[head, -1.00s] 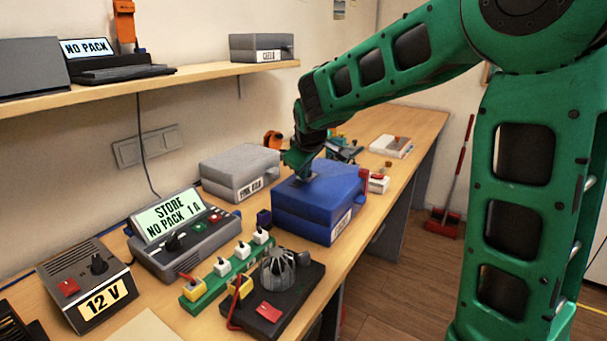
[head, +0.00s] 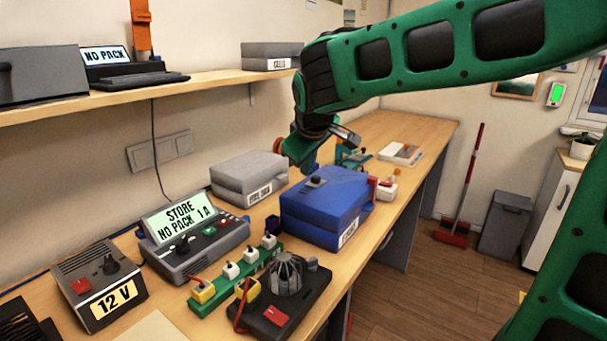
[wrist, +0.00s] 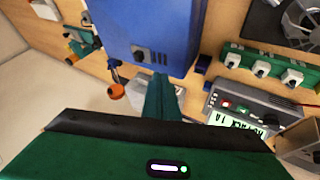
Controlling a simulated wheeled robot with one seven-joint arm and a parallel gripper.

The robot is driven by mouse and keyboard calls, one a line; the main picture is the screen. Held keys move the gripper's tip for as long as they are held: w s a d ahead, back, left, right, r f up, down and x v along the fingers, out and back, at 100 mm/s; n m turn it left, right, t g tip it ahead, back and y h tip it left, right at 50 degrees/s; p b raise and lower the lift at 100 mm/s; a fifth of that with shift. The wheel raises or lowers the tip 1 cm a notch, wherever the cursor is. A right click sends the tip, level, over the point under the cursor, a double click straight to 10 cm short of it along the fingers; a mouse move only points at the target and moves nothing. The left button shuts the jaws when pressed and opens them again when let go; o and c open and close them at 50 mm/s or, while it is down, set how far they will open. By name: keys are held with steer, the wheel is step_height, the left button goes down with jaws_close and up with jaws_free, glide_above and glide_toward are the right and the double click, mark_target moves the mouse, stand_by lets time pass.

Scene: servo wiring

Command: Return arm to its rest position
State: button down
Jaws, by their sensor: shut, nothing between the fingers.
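My green arm reaches in from the upper right in the head view. My gripper (head: 298,152) is shut and empty, raised above the bench behind the blue case (head: 318,222). In the wrist view the green fingers (wrist: 161,80) point toward the blue case (wrist: 150,25), close together. The case is closed, with a dark knob (head: 316,181) on its lid. The gripper looks clear of the lid.
The wooden bench (head: 160,321) holds a grey case (head: 250,168), a display unit (head: 190,240), a 12 V supply (head: 98,278), a green socket strip (head: 210,304) and a motor (head: 286,270). A shelf (head: 215,87) runs along the wall.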

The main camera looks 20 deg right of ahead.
steer(key=shift+s+r, duration=0.1)
stand_by(0.4)
steer(key=s+d+f+m+g, duration=0.2)
steer(key=s+d+f+m, duration=0.15)
steer(key=s+d, duration=0.4)
steer(key=s+d+f+m+g, duration=0.2)
steer(key=s+d+f+m, duration=0.15)
steer(key=s+d, duration=0.4)
steer(key=s+d+f+m+g+y, duration=0.1)
steer(key=s+f+m, duration=0.1)
steer(key=s, duration=0.8)
steer(key=s+f+m+g+y, duration=0.1)
steer(key=s+f, duration=0.4)
steer(key=s, duration=0.5)
steer(key=m+g, duration=0.1)
steer(key=m, duration=0.1)
steer(key=shift+d+f+m, duration=0.15)
steer(key=shift+d+m, duration=0.15)
steer(key=shift+d, duration=0.05)
